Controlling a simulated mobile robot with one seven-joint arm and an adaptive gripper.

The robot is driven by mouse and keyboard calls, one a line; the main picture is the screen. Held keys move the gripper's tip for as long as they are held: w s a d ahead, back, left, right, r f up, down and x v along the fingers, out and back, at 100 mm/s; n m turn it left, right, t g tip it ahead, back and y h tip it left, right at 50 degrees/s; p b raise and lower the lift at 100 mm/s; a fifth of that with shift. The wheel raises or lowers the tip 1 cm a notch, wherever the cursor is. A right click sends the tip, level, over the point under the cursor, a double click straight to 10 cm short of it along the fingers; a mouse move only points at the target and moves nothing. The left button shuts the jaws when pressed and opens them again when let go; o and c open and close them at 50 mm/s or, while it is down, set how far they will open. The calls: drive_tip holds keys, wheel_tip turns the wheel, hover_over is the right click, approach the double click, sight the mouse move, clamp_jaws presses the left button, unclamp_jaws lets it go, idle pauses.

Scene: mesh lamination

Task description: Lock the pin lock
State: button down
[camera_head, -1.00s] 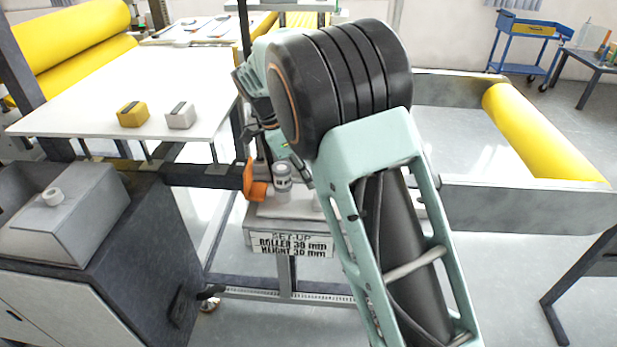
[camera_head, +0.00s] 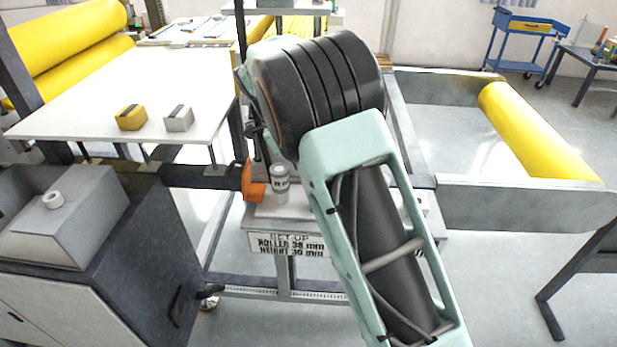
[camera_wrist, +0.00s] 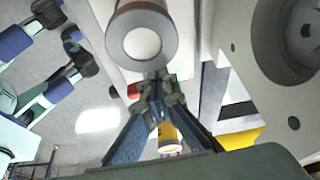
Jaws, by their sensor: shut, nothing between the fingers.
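My gripper (camera_wrist: 158,90) shows in the wrist view with its fingertips together and nothing held. A small red piece (camera_wrist: 133,91) is just left of the fingertips. In the head view, an orange bracket (camera_head: 251,186) and a grey labelled cylinder (camera_head: 280,180) stand on the machine left of my arm. The gripper is hidden behind my arm there. I cannot identify the pin lock for sure.
A pale plate with a large round hub (camera_wrist: 295,40) is close at the right in the wrist view. In the head view, a sign (camera_head: 288,245) hangs below the cylinder, a white table (camera_head: 90,90) is left, and a frame with a yellow roller (camera_head: 535,135) is right.

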drive_tip(key=v, duration=1.2)
